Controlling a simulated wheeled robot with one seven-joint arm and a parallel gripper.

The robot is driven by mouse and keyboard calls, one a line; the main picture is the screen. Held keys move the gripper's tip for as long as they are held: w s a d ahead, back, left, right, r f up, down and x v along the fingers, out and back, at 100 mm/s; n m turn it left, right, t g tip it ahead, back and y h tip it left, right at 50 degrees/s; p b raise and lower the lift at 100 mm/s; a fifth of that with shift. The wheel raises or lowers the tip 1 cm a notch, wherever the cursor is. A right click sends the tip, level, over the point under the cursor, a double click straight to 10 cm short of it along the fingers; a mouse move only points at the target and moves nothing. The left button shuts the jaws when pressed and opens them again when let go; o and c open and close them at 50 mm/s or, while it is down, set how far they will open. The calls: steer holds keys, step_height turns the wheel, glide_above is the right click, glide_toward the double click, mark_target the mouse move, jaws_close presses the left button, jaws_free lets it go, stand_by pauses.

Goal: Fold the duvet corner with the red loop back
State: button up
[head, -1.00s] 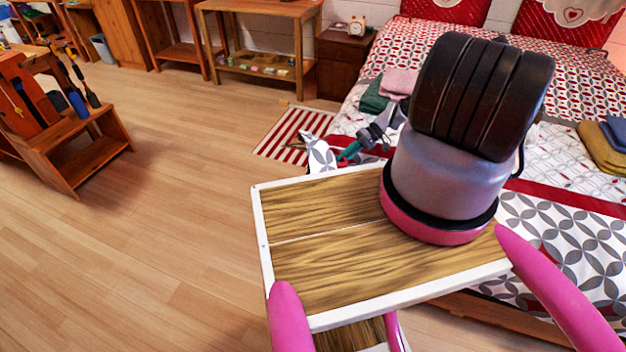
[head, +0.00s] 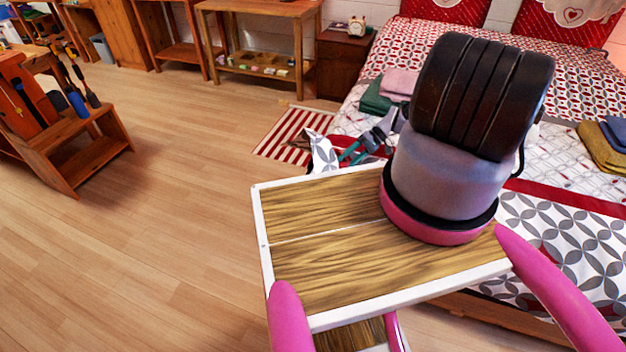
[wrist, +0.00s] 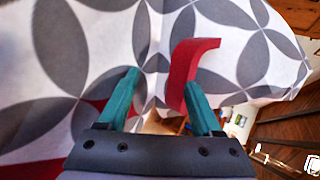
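The duvet (head: 560,235) is white with grey petal shapes and red bands. Its corner (head: 322,152) sticks up at the bed's near left edge in the head view. The patterned cloth (wrist: 100,40) fills much of the wrist view. The red loop (wrist: 187,72) stands out from the cloth, close by the right finger; I cannot tell whether they touch. My gripper (wrist: 162,100) has two teal fingers, spread apart, with cloth in front of and behind the gap. In the head view my gripper (head: 354,152) is beside the raised corner. My own body hides part of the bed.
Folded green and pink cloths (head: 392,90) lie on the bed, with mustard and blue ones (head: 605,145) at right. A red-striped rug (head: 290,135) lies beside the bed. A nightstand (head: 343,60) stands behind it.

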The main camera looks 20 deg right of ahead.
steer(key=s+d, duration=0.6)
steer(key=shift+s+d+f, duration=0.15)
steer(key=shift+s+f, duration=0.05)
steer(key=shift+s, duration=0.15)
steer(key=c, duration=0.4)
steer(key=o, duration=0.4)
steer(key=shift+s+d+r, duration=0.2)
steer(key=shift+s+d, duration=0.45)
steer(key=shift+s, duration=0.1)
steer(key=s+d, duration=0.1)
steer(key=s, duration=0.1)
steer(key=s+d, duration=0.4)
steer(key=shift+s, duration=0.15)
